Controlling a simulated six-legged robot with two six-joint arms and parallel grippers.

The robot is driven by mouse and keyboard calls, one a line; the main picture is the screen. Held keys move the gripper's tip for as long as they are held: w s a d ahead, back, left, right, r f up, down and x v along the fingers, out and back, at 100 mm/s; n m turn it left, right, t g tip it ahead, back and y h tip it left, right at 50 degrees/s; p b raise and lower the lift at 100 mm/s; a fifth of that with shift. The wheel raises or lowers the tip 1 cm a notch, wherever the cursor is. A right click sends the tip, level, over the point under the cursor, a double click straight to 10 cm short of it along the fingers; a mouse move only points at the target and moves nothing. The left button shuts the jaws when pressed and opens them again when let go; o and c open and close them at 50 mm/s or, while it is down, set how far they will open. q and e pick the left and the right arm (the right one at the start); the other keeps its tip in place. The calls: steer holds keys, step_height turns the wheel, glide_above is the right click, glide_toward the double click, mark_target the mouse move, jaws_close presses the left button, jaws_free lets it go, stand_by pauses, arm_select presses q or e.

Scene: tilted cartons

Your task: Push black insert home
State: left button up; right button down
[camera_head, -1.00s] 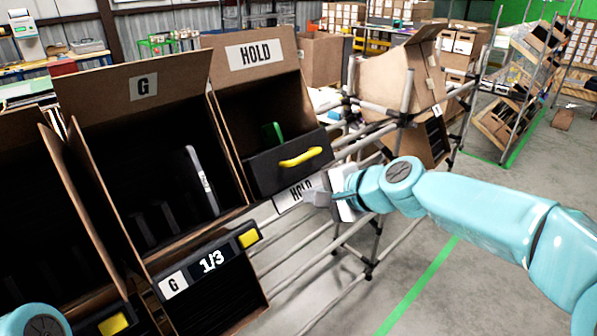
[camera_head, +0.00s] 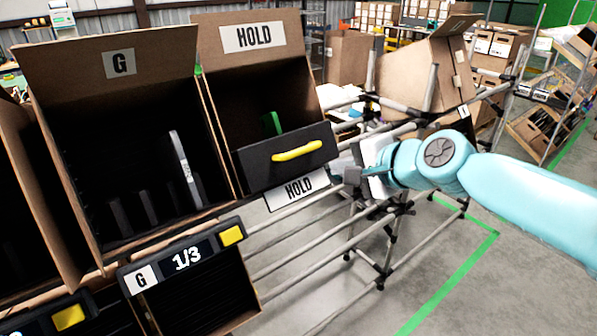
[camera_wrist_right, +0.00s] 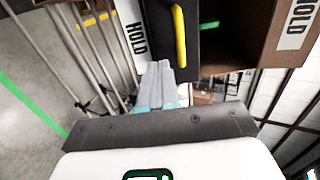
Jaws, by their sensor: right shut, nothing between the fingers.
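The black insert (camera_head: 262,168) sits across the lower mouth of the cardboard HOLD carton (camera_head: 222,75). It has a yellow handle (camera_head: 297,150) on its front. How deep it sits is hard to tell. My right gripper (camera_head: 343,173) is shut and empty, just right of the insert's lower right corner and the lower HOLD label (camera_head: 298,187). In the right wrist view its fingers (camera_wrist_right: 160,78) point toward the bottom of the black insert (camera_wrist_right: 157,28); contact cannot be told. My left gripper is not in view.
A G carton (camera_head: 105,70) with dark upright pieces stands left of the HOLD carton. A 1/3 display (camera_head: 187,257) hangs below it. Metal rack tubes (camera_head: 300,235) run under the cartons. Another tilted carton (camera_head: 420,75) stands behind my right arm.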

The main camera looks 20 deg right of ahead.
mark_target(294, 169)
steer(key=p+x, duration=0.1)
steer(key=x, duration=1.2)
steer(key=shift+w+a+f, duration=0.15)
steer(key=shift+w, duration=0.1)
steer(key=shift+w+f, duration=0.1)
